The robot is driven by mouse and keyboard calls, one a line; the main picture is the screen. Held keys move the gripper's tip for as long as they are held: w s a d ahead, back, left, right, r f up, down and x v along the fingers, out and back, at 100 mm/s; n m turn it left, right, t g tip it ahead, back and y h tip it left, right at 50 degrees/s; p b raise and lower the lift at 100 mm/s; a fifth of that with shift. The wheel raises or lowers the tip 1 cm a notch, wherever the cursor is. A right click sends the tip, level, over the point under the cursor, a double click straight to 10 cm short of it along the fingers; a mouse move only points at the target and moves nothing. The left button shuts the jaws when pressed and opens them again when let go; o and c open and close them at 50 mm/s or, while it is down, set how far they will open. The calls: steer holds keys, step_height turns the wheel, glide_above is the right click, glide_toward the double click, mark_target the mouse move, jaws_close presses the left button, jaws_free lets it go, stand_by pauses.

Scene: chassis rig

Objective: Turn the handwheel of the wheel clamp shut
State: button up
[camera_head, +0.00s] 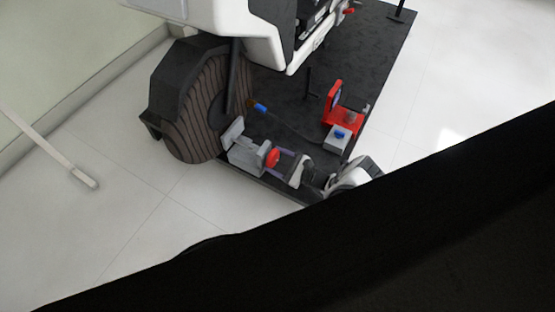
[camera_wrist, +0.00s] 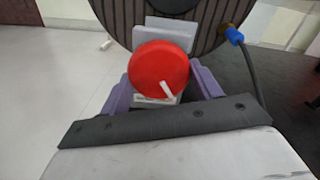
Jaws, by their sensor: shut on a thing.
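The red round handwheel (camera_head: 272,158) sits on the grey wheel clamp (camera_head: 241,150), beside the dark ribbed wheel (camera_head: 195,115). In the wrist view the handwheel (camera_wrist: 158,66) faces me, with a white pointer mark low on its face, right of centre. My gripper (camera_head: 280,160) is shut on the handwheel. In the wrist view its purple fingers (camera_wrist: 161,85) lie to the left and right of the rim. The grey clamp plate (camera_wrist: 160,35) shows behind the handwheel. The clamp's jaw contact with the wheel is mostly hidden.
A blue-ended hose (camera_head: 261,107) runs over the black platform (camera_head: 285,90), and its blue fitting (camera_wrist: 234,36) shows in the wrist view. A red stand (camera_head: 345,120) and a grey box (camera_head: 337,139) are to the right. A white body (camera_head: 225,25) overhangs the wheel.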

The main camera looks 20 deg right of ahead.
steer(key=m, duration=0.6)
steer(key=shift+s+a+m, duration=0.1)
steer(key=shift+m, duration=0.2)
stand_by(0.5)
steer(key=o, duration=1)
steer(key=shift+s, duration=0.1)
steer(key=v, duration=1.3)
steer(key=shift+s+d, duration=0.25)
